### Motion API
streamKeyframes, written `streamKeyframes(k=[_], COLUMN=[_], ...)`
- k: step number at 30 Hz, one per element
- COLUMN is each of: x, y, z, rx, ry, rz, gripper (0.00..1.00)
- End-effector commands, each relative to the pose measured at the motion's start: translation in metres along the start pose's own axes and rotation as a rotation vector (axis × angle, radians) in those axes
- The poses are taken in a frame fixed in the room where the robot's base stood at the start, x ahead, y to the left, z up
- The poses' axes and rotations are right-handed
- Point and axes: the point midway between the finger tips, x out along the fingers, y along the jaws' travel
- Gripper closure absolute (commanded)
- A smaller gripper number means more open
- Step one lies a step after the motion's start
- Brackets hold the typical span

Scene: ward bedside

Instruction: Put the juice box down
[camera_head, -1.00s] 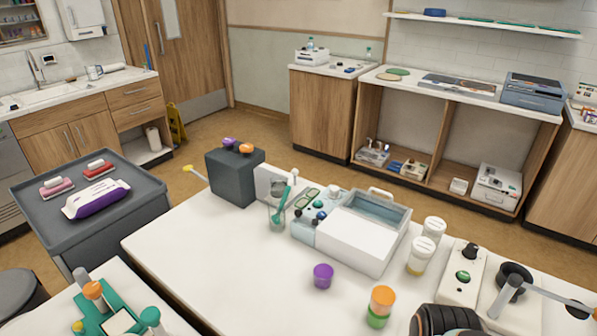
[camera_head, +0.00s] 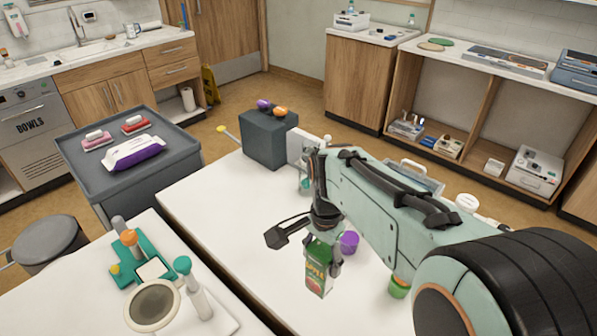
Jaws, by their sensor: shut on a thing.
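My arm reaches in from the right side of the view. My gripper (camera_head: 322,246) points down over the white bedside table (camera_head: 230,235) and is shut on the upper part of a green juice box (camera_head: 318,276). The box is upright and its label shows lettering and a red fruit. It is over the table's left part, near the front edge. I cannot tell whether its base touches the tabletop.
A purple cup (camera_head: 349,242) stands just right of the box, and a green cup (camera_head: 399,287) stands further right. My arm hides much of the open bin (camera_head: 415,178). A dark grey block (camera_head: 269,139) stands at the back. The tabletop left of the box is clear.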

Motion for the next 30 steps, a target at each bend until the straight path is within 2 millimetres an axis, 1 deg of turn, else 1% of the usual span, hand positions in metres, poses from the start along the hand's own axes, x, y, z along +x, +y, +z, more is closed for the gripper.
streamKeyframes(k=[3,7,12,15,20,22,27,30], x=[0.016,0.033,0.067,0.079,0.087,0.094,0.119,0.122], y=[-0.025,-0.055,-0.077,-0.085,-0.091,-0.095,-0.094,-0.094], z=[-0.02,-0.043,-0.061,-0.068,-0.072,-0.075,-0.074,-0.074], rx=[0.0,-0.001,0.0,0.001,0.001,0.001,0.001,0.001], ry=[-0.003,-0.002,-0.002,-0.001,0.0,-0.001,-0.001,0.001], rz=[0.003,0.002,0.003,0.002,0.001,0.002,0.002,0.0], gripper=[0.89,0.89,0.89,0.89,0.89,0.89,0.89,0.89])
